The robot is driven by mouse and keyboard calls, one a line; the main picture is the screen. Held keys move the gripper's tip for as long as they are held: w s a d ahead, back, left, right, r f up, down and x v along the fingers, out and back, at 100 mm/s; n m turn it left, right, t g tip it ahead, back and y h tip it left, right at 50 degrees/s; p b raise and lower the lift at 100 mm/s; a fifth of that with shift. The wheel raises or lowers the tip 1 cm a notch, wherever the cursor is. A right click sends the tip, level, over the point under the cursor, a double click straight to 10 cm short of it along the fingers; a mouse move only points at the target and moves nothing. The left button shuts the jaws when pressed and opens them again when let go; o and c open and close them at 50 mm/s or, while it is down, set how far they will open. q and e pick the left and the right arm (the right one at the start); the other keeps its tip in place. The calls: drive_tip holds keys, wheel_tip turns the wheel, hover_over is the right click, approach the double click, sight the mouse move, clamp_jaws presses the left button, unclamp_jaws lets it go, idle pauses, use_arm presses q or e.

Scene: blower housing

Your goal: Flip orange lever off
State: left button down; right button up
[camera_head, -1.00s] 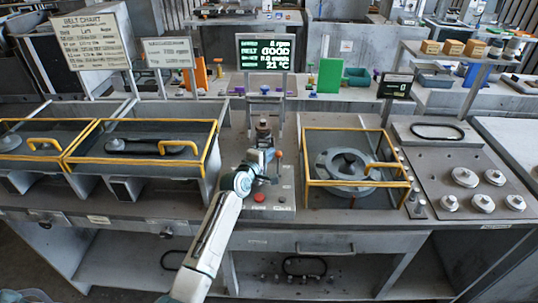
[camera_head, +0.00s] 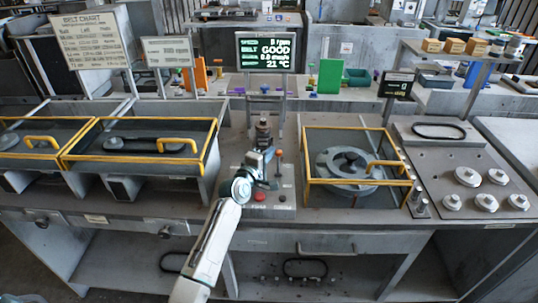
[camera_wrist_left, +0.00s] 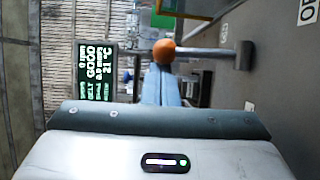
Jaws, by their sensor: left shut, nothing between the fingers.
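The orange lever (camera_head: 279,160) stands on the grey control panel in the middle of the bench, its orange knob upward. My left gripper (camera_head: 269,160) is shut and empty, just to the left of the lever in the head view. In the left wrist view the orange knob (camera_wrist_left: 164,51) shows just past the tips of my closed fingers (camera_wrist_left: 160,72), with its metal stem running right to a dark base. I cannot tell whether the fingers touch the knob. My right gripper is not in view.
A red button (camera_head: 259,196) sits in front on the panel. A display (camera_head: 265,52) reading GOOD stands behind. A yellow-framed guard (camera_head: 305,157) over a round housing (camera_head: 349,172) is to the right. Yellow-framed bays (camera_head: 212,150) lie to the left.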

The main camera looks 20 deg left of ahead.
sight(277, 155)
use_arm(q)
drive_tip(key=shift+s, duration=0.15)
drive_tip(key=shift+s+d+r, duration=0.15)
drive_tip(key=shift+s, duration=0.2)
drive_tip(key=shift+s+d+r+p, duration=0.1)
drive_tip(key=shift+s+d+p, duration=0.1)
drive_tip(key=shift+s+p, duration=0.65)
drive_tip(key=shift+s+d+f+p, duration=0.2)
drive_tip(key=shift+s+p, duration=0.1)
drive_tip(key=shift+s, duration=0.25)
drive_tip(key=shift+s+d+f+p, duration=0.2)
drive_tip(key=shift+s+p, duration=0.1)
drive_tip(key=shift+s, duration=0.4)
drive_tip(key=s, duration=0.3)
drive_tip(key=s+a, duration=0.1)
drive_tip(key=s, duration=0.3)
drive_tip(key=s+a+b, duration=0.1)
drive_tip(key=s, duration=0.2)
drive_tip(key=shift+s+r, duration=0.15)
drive_tip(key=shift+s, duration=0.05)
